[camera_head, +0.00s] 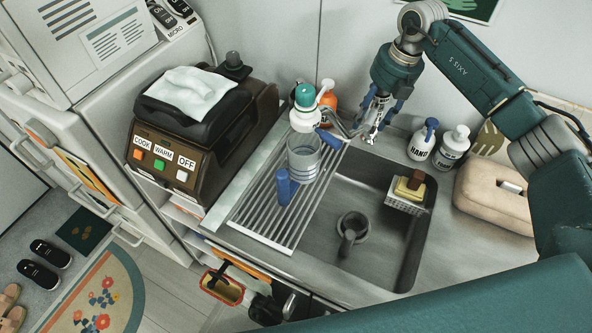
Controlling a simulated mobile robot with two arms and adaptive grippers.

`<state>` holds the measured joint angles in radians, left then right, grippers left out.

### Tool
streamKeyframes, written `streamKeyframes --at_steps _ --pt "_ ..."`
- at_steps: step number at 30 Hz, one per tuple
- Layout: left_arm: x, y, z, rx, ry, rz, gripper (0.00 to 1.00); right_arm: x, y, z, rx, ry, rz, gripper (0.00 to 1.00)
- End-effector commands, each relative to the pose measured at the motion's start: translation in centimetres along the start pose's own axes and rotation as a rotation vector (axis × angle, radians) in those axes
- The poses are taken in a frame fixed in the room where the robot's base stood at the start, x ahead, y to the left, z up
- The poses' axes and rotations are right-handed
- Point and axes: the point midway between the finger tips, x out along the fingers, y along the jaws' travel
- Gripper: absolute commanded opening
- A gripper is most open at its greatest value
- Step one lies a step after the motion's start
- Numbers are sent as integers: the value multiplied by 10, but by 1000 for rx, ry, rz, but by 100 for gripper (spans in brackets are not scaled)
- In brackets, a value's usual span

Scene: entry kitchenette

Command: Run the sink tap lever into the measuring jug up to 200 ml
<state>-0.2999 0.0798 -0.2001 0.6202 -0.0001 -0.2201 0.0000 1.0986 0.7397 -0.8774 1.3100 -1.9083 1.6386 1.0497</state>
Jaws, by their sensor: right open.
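The measuring jug (304,165) is a grey, see-through cup on the ribbed drying rack at the left of the sink. A blue upright piece (283,187) stands at its lower left; I cannot tell if it is the jug's handle. The grey tap (336,121) is behind the jug, with a blue part (328,138) near it that may be the lever. My right gripper (372,126) is open and empty at the back of the sink, right of the tap; contact with it cannot be told. The water level is not readable. My left gripper is out of view.
The sink basin (385,262) holds a dark grey cup-like thing (352,232). A caddy with a sponge (409,187) hangs at its right. Two pump bottles (422,139) and a beige box (494,193) stand right. A teal-topped dispenser (305,97) and a brown cooker (192,140) are left.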

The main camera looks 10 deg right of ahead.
Motion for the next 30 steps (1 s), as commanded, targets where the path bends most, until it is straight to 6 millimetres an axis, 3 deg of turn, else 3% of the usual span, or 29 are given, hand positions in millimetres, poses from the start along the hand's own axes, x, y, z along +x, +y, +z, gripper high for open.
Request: streamKeyframes --at_steps 30 --pt "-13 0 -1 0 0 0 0 0 1 -60 0 1 -1 49"
